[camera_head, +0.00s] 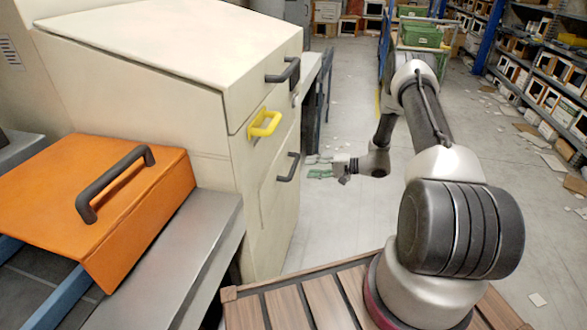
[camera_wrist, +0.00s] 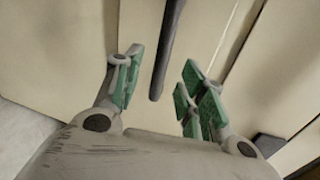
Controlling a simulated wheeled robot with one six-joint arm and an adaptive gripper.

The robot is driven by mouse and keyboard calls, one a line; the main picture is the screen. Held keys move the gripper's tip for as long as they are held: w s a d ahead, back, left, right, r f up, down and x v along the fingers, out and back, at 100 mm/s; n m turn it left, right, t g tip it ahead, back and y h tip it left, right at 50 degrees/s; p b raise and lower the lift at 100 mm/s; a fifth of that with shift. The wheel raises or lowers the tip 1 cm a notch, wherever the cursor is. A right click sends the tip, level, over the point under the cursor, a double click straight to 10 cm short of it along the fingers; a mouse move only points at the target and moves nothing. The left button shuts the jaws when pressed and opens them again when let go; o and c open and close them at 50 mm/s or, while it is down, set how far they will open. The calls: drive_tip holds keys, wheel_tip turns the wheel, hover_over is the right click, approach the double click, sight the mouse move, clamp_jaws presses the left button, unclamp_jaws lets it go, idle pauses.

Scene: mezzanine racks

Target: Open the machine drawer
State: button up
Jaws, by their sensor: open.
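The beige machine cabinet (camera_head: 215,130) has a front with several handles. A dark bar handle (camera_head: 289,167) sits on the lower front panel, below a yellow handle (camera_head: 264,122) and an upper dark handle (camera_head: 283,70). The panels look flush with the cabinet. My gripper (camera_head: 320,167) is to the right of the lower dark handle, at about its height, with a visible gap. In the wrist view my gripper (camera_wrist: 163,84) has its green-padded fingers apart. A dark handle (camera_wrist: 172,42) shows between them in the picture, apart from both pads.
An orange cover (camera_head: 100,190) with a dark handle lies at left beside a grey metal ledge (camera_head: 180,270). A slatted wooden surface (camera_head: 300,303) is at the bottom. Racks (camera_head: 540,75) and a cart with green bins (camera_head: 420,35) stand behind. The floor right of the cabinet is mostly open.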

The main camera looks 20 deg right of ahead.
sight(293, 168)
drive_tip(key=shift+n, duration=0.6)
drive_tip(key=x, duration=0.8)
drive_tip(key=shift+s+r, duration=0.1)
drive_tip(key=shift+c, duration=0.5)
clamp_jaws()
